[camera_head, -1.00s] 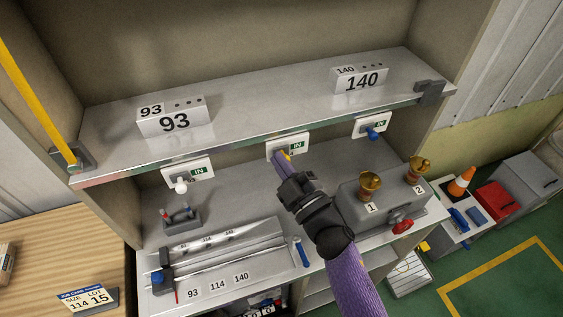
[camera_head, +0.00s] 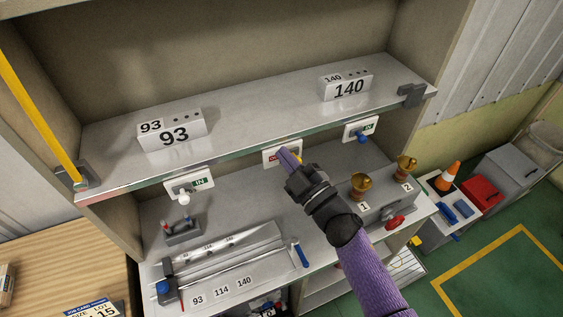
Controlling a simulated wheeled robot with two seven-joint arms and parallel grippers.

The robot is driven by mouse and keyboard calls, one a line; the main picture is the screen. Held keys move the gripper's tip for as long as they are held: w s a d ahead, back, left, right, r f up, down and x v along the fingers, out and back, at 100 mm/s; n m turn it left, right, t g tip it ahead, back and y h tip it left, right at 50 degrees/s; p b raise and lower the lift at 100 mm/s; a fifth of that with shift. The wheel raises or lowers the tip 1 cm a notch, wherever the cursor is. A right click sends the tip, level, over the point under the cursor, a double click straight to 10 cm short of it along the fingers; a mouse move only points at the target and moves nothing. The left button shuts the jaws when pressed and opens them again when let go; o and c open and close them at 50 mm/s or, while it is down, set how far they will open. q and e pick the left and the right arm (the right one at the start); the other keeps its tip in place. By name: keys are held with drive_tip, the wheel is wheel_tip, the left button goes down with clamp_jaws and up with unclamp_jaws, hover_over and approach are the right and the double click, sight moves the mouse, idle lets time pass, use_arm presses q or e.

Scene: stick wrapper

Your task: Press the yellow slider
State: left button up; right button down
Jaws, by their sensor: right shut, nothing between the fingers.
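The yellow slider (camera_head: 299,157) sits on the middle white plate (camera_head: 267,153) under the shelf's front edge. Only a small bit of yellow shows, as my right gripper hides the rest. The plate's label is red and its lettering is too small to read surely. My left gripper is not in view.
A left plate with a white knob (camera_head: 184,200) and a right plate with a blue knob (camera_head: 362,139) flank it. The shelf (camera_head: 250,115) is just above. A metal rack (camera_head: 225,255) lies below left.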

use_arm(q)
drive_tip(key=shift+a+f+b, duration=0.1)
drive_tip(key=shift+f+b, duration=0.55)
drive_tip(key=shift+b, duration=0.3)
use_arm(e)
drive_tip(key=v, duration=1)
drive_tip(key=shift+s+a, duration=0.2)
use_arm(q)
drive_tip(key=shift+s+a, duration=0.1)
use_arm(e)
drive_tip(key=shift+r, duration=0.1)
